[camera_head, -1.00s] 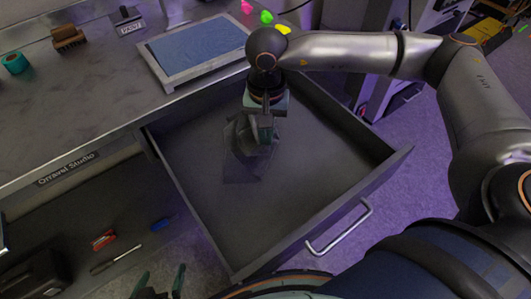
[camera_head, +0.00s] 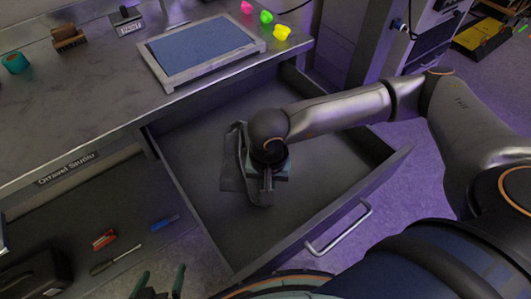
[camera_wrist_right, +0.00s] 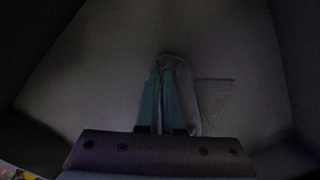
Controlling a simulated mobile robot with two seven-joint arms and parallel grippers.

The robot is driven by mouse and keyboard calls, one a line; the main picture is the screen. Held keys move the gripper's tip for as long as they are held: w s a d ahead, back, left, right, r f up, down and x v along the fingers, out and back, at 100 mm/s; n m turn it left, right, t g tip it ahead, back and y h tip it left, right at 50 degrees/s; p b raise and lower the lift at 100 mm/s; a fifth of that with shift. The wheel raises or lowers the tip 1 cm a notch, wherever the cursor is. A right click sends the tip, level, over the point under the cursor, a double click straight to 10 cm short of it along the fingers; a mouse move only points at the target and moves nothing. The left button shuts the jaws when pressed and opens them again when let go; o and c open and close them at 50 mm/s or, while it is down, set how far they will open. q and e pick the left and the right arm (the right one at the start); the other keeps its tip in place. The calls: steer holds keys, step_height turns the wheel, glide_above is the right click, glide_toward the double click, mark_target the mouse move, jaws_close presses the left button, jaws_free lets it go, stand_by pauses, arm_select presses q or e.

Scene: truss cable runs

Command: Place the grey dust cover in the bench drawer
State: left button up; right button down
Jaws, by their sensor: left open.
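The grey dust cover (camera_head: 234,168) is inside the open bench drawer (camera_head: 335,215), towards its left middle. It is dark, draped and creased. My right gripper (camera_head: 267,190) is over the cover's right part, its wrist hiding some of it. In the right wrist view, the right gripper's teal fingers (camera_wrist_right: 170,100) are close together, with the pale grey cover (camera_wrist_right: 190,105) at and beside their tips. They look shut on it. Whether the cover touches the drawer floor is hard to tell. My left gripper (camera_head: 159,284) is at the bottom edge, fingers apart, empty.
The bench top (camera_head: 100,105) holds a framed blue panel (camera_head: 200,47), a brush (camera_head: 68,38), a teal roll (camera_head: 15,63) and small bright pieces (camera_head: 266,17). A lower shelf holds a screwdriver (camera_head: 115,260) and small tools. The drawer's front and right floor are clear.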

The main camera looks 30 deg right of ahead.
steer(key=c, duration=0.6)
jaws_free()
